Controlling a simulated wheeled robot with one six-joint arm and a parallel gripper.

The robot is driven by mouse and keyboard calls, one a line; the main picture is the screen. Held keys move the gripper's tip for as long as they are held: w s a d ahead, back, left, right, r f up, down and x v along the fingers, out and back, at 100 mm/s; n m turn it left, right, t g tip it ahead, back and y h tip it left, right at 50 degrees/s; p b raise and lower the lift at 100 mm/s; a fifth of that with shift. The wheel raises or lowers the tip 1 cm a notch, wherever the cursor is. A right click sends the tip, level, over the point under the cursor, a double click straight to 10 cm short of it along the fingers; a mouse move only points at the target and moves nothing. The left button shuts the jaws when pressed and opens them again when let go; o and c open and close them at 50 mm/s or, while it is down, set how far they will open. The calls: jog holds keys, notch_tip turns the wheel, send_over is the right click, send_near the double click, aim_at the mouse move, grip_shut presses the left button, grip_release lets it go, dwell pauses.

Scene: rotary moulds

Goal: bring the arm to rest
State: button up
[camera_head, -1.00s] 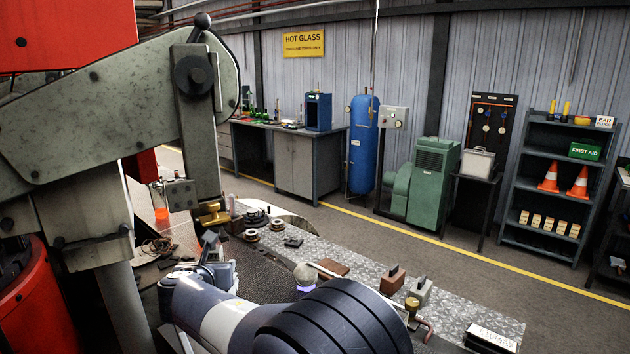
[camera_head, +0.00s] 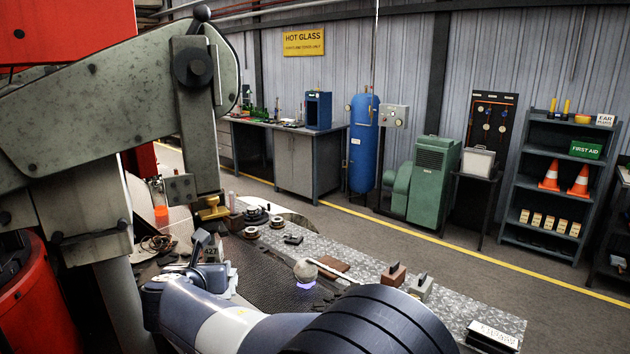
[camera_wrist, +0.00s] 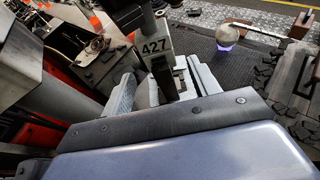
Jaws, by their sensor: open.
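My gripper (camera_wrist: 163,88) shows in the wrist view with its two pale fingers apart. A dark upright part with a grey plate marked 427 (camera_wrist: 156,46) stands beyond and between the fingers; I cannot tell whether they touch it. In the head view my wrist and gripper (camera_head: 212,262) are low at the left centre, over the near end of the dark bench, and the fingertips are not clear. My forearm fills the bottom of that view. Nothing is clearly held.
A round ball (camera_head: 305,271) with a violet glow stands on the dark mesh bench top; it also shows in the wrist view (camera_wrist: 227,36). A large grey-green machine arm (camera_head: 110,100) rises on the left. Brown and grey handled blocks (camera_head: 394,276) stand on the tread plate. Open floor lies behind.

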jog(key=x, duration=0.1)
jog(key=p+x, duration=0.1)
jog(key=x, duration=0.3)
jog(key=shift+w+r+p, duration=0.3)
jog(key=shift+w+a+f, duration=0.15)
jog(key=shift+w+a, duration=0.1)
jog(key=shift+w, duration=0.5)
